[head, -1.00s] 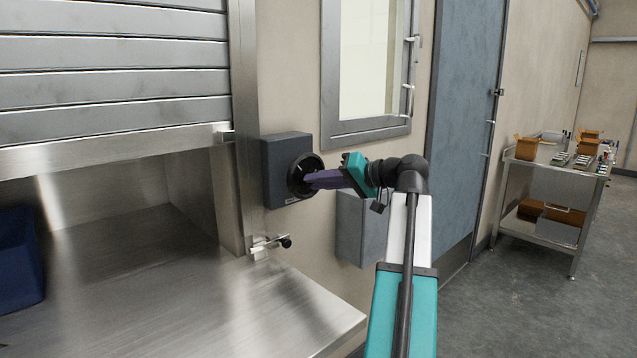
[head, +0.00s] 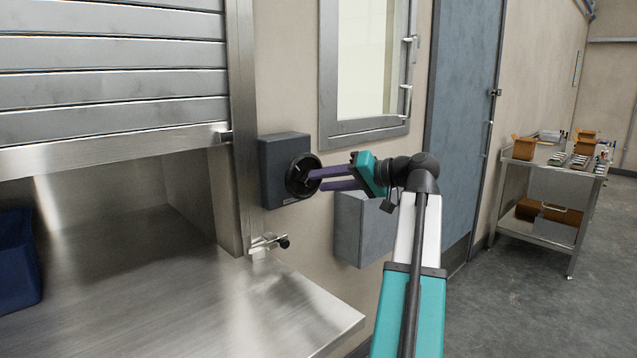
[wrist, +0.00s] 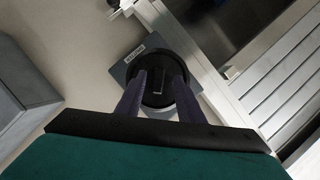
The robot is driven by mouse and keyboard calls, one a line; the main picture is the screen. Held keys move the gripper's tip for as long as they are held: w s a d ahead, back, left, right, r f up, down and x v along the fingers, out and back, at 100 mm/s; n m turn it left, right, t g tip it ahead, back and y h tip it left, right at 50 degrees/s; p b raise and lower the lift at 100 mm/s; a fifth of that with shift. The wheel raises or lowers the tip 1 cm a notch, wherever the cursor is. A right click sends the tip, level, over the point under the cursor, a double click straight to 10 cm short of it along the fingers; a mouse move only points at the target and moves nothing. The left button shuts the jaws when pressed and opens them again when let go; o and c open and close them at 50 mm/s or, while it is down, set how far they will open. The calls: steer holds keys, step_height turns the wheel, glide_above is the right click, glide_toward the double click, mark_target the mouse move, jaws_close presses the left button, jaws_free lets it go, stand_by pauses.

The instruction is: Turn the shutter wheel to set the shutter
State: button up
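The shutter wheel (head: 297,163) is a round black wheel on a dark grey wall box (head: 270,192), right of the shutter frame. The slatted metal shutter (head: 110,110) is partly raised, with an opening below its bottom bar (head: 120,146). My gripper (head: 318,180) is at the wheel, its two purple fingers apart. In the wrist view, the fingertips of my gripper (wrist: 159,76) lie to either side of the middle of the wheel (wrist: 157,98), with a gap around a small raised bar there. I cannot tell whether the fingertips touch the wheel's face.
A steel counter (head: 190,300) lies below the shutter, with a blue bin (head: 15,260) at its left. A small latch (head: 268,242) sticks out at the frame's foot. A grey box (head: 362,228) is on the wall below my gripper. A cart (head: 545,160) stands far right.

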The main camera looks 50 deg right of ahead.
steer(key=v, duration=1.1)
steer(key=shift+o, duration=0.5)
steer(key=shift+f, duration=0.1)
